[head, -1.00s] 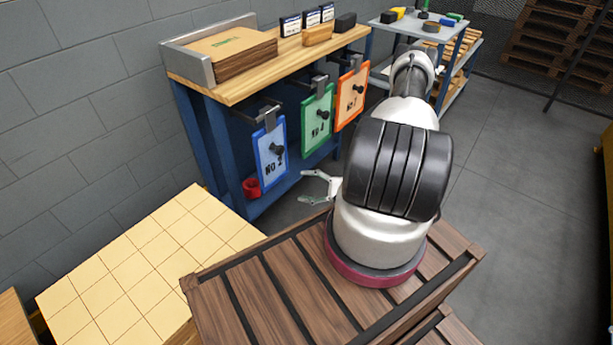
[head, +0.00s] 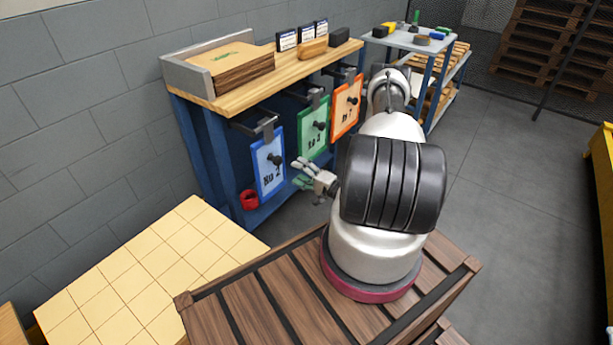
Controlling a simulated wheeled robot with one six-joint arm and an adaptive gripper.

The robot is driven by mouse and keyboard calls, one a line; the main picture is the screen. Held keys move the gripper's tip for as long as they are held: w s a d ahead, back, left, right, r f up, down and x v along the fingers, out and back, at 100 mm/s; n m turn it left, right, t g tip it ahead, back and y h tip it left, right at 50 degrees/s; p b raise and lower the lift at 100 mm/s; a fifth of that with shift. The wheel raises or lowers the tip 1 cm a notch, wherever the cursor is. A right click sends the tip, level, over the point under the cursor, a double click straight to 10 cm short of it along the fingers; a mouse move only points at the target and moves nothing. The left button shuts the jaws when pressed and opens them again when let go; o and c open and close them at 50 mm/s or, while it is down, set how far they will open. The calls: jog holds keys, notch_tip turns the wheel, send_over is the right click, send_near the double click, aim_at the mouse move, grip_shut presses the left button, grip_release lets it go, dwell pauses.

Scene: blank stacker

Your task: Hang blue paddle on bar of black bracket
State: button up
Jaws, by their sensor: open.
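The blue paddle (head: 268,178), a framed pale plate with a dark knob and "No 2" lettering, hangs upright at the left of the bench front. A dark bracket (head: 266,127) sticks out from the bench at its top edge; the exact contact between them is too small to tell. My gripper (head: 299,173) is open and empty, just right of the blue paddle in the picture, with its fingers pointing left. It appears apart from the paddle, though the depth gap is unclear. My arm hides part of the area to the right.
A green paddle (head: 313,132) and an orange paddle (head: 346,104) hang farther along the bench. A red cup-like item (head: 249,200) is below the blue paddle. The wooden benchtop (head: 290,68) holds a grey-sided tray (head: 188,75) with boards. A yellow tiled surface (head: 150,275) lies at left.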

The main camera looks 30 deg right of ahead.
aim_at(280, 162)
jog(key=shift+x, duration=4.45)
grip_shut()
